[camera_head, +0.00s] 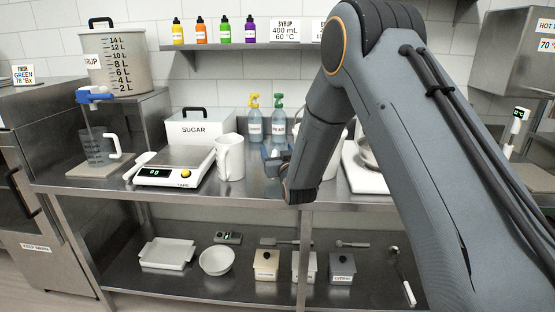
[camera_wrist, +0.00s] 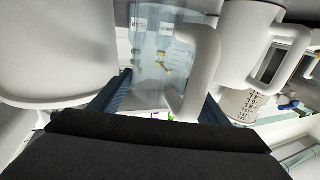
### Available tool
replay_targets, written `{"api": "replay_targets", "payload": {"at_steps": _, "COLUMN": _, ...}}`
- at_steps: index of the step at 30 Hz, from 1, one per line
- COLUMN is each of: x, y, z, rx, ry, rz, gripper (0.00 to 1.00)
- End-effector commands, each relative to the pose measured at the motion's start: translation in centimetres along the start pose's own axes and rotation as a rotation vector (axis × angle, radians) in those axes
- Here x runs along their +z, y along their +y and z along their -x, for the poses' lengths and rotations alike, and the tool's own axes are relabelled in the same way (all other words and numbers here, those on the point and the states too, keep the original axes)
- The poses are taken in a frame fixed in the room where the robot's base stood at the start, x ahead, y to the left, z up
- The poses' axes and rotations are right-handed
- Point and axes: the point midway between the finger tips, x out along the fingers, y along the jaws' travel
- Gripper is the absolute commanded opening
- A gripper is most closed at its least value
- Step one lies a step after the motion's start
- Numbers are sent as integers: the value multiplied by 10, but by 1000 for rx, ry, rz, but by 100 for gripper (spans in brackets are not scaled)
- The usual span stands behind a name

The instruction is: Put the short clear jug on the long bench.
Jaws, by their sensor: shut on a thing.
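My gripper (camera_head: 277,162) is low over the long steel bench (camera_head: 250,193), right of a tall white jug. In the wrist view my gripper (camera_wrist: 160,98) is shut on a clear jug (camera_wrist: 150,45) with a white handle (camera_wrist: 202,65). In the head view the held jug is mostly hidden by my wrist, so I cannot tell whether its base touches the bench. Another clear jug (camera_head: 97,147) with a white handle stands at the left, under the blue tap of the syrup tank.
The tall white jug (camera_head: 229,157) stands close left of my gripper, beside the scale (camera_head: 176,165). Two spray bottles (camera_head: 254,122) and a sugar box (camera_head: 196,126) stand behind. A metal bowl (camera_head: 367,153) is at the right. A lower shelf (camera_head: 205,286) holds trays and tubs.

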Motion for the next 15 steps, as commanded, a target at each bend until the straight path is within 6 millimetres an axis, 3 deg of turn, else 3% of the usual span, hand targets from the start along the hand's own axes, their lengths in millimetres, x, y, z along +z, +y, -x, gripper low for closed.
{"api": "replay_targets", "payload": {"at_steps": 6, "x": 28, "y": 0, "z": 1, "rx": 0, "ry": -3, "rz": 0, "gripper": 23}}
{"api": "replay_targets", "payload": {"at_steps": 15, "x": 34, "y": 0, "z": 1, "rx": 0, "ry": 0, "rz": 0, "gripper": 23}}
